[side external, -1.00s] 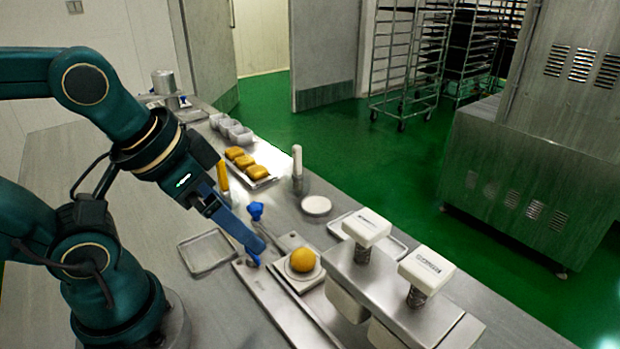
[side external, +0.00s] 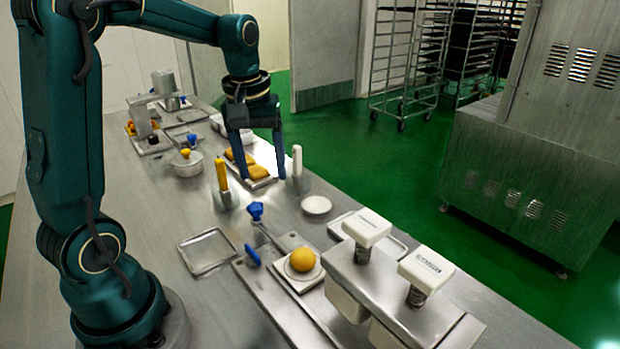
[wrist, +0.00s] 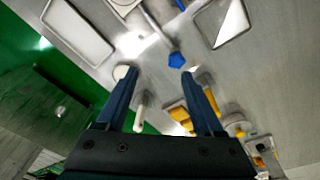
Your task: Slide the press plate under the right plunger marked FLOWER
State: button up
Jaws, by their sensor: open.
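The press plate (side external: 286,272), a pale square plate, sits at the inner end of a steel rail (side external: 262,290), left of the press. A round golden ball (side external: 303,259) rests on it. A small blue piece (side external: 252,254) stands at the rail beside it. Two white plunger blocks on springs top the press: the left (side external: 366,227) and the right (side external: 427,270). Their lettering is too small to read. My gripper (side external: 262,177) is open and empty, pointing down near the golden cakes, well away from the plate. It also shows in the wrist view (wrist: 160,74).
Golden cakes (side external: 258,173) lie on a tray by my gripper. A white-handled tool (side external: 297,165) and a yellow-handled tool (side external: 221,178) stand nearby. A blue-knobbed tool (side external: 256,211) lies between me and the plate. An empty tray (side external: 205,251) is at left; the left counter is mostly clear.

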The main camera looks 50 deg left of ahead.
aim_at(255, 205)
jog(key=shift+n+g+h, duration=0.3)
jog(key=shift+n+g, duration=0.3)
jog(key=shift+n, duration=0.1)
jog(key=a+f, duration=0.1)
jog(key=f, duration=0.1)
jog(key=a+f, duration=0.1)
jog(key=a, duration=0.1)
jog(key=shift+s+a+f, duration=0.15)
jog(key=shift+f, duration=0.25)
jog(key=shift+s+a+f, duration=0.1)
jog(key=shift+f, duration=2.5)
grip_shut()
